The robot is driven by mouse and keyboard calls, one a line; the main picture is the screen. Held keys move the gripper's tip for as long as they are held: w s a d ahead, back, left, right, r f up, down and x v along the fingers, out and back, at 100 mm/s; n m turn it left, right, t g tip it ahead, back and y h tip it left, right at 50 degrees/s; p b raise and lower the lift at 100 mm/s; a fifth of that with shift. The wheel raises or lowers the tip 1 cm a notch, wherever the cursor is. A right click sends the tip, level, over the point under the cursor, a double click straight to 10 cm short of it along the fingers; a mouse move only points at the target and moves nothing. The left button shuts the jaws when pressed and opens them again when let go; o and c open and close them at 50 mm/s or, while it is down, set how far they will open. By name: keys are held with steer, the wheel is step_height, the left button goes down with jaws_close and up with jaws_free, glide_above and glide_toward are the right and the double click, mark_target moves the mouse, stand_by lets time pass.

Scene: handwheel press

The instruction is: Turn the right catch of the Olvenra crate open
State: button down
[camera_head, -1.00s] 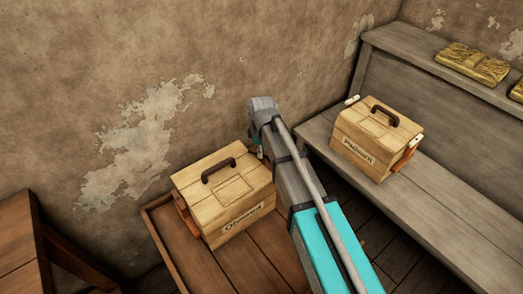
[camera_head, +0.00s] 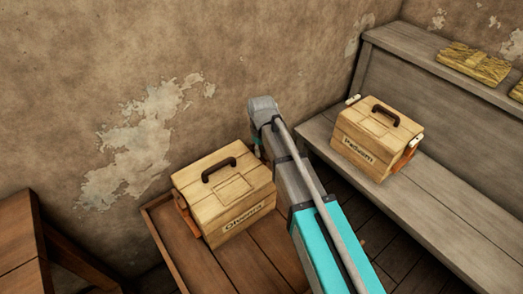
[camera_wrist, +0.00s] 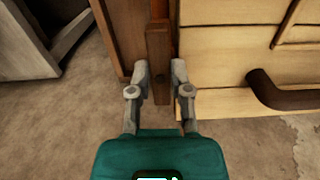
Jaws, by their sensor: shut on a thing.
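The Olvenra crate (camera_head: 205,190) is a pale wooden box with a dark top handle (camera_head: 218,168) and a name label on its front. It stands on a brown wooden table beside the wall. The right catch (camera_wrist: 158,45) is a dark brown wooden bar beside the crate. My gripper (camera_wrist: 160,68) is shut on this bar, one finger on each side. In the head view my arm hides the catch and most of the gripper. An orange-brown part (camera_head: 187,216) shows at the crate's left side.
A second, similar crate (camera_head: 372,143) with white-tipped side parts stands on the grey bench (camera_head: 440,225) to the right. Yellowish carved blocks (camera_head: 474,65) lie on the bench's upper ledge. The brown table (camera_head: 200,262) has bare room in front of the Olvenra crate.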

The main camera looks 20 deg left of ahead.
steer(key=c, duration=0.6)
jaws_free()
steer(key=shift+o, duration=0.2)
steer(key=shift+n, duration=0.5)
